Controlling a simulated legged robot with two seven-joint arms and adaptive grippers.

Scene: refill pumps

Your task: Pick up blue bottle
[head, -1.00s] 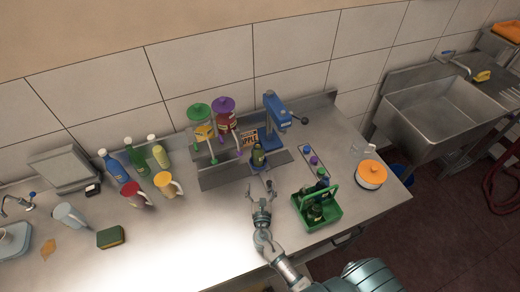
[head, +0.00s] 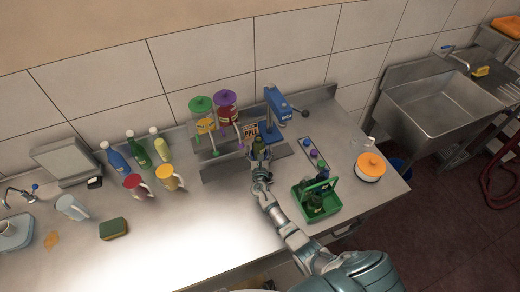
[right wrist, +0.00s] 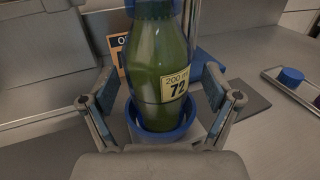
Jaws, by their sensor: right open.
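A blue bottle with a white cap (head: 117,160) stands upright at the back left of the counter, beside a green and a yellow bottle. My right gripper (head: 259,168) is far to its right, at the blue press (head: 280,112). In the right wrist view, a green glass bottle with a "72" label (right wrist: 158,65) stands upright in a blue ring (right wrist: 160,130). The open fingers of my right gripper are on either side of this bottle, with gaps showing. The bottle's top is cut off in that view. My left gripper is out of view.
A green crate with bottles (head: 316,207) stands right of my arm, and a row of colored caps (head: 313,155) lies behind it. Red and yellow mugs (head: 169,178) stand left.

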